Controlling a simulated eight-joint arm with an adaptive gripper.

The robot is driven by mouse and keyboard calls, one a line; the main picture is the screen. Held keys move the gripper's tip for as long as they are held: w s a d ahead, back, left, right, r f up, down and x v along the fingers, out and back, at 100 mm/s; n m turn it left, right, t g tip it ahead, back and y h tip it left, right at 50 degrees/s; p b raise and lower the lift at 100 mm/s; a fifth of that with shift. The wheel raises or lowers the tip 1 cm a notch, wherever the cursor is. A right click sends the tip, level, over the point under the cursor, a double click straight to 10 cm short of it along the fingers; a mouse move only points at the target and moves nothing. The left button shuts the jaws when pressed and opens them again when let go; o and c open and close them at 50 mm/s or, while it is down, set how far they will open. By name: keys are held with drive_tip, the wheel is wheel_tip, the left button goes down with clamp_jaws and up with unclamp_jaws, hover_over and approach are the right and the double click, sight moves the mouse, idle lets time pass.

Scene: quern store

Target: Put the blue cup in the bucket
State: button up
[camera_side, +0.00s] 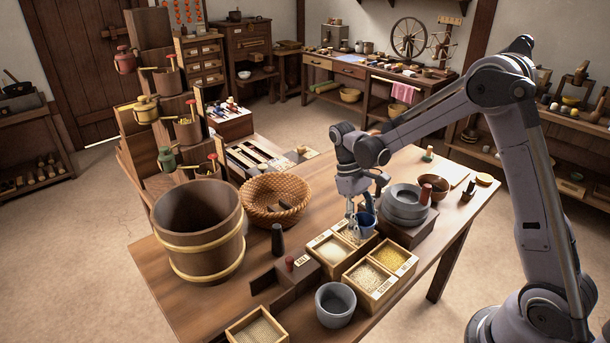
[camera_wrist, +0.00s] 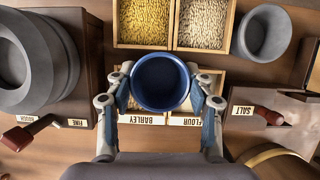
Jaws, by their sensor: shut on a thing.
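The blue cup (camera_side: 366,222) is held in my gripper (camera_side: 357,212) above the grain boxes, beside the stone quern. In the wrist view the blue cup (camera_wrist: 161,81) sits between the two fingers of my gripper (camera_wrist: 161,98), which are shut on it, and its open mouth faces the camera. The large wooden bucket (camera_side: 205,250) with pale hoops stands at the left of the table, well to the left of my gripper. A curved brown and gold edge at the lower right of the wrist view may be the bucket (camera_wrist: 280,163).
Open grain boxes (camera_side: 370,283) stand below and in front of the cup. A grey stone bowl (camera_side: 335,304), a salt box (camera_side: 297,270), a dark pestle-like piece (camera_side: 278,239) and a wicker basket (camera_side: 262,210) lie between or near the cup and bucket. The grey quern (camera_side: 405,207) is close on the right.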

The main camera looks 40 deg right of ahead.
drive_tip(key=shift+a+r+m, duration=0.15)
drive_tip(key=shift+a+m, duration=0.15)
drive_tip(key=w+a+r+m+t+y, duration=0.1)
drive_tip(key=w+a+r+m+y, duration=0.1)
drive_tip(key=w+a+r+m, duration=0.6)
drive_tip(key=w+a+r+m+t+y, duration=0.1)
drive_tip(key=w+a+r+m+y, duration=0.15)
drive_tip(key=w+a+r, duration=0.65)
drive_tip(key=w+a+f+m+t, duration=0.4)
drive_tip(key=w+a+f+m, duration=0.6)
drive_tip(key=a+f+m, duration=0.3)
drive_tip(key=shift+n, duration=0.65)
drive_tip(key=f, duration=0.6)
drive_tip(key=a+f, duration=0.1)
drive_tip(key=f, duration=0.3)
drive_tip(key=shift+s, duration=0.1)
drive_tip(key=o, duration=1.2)
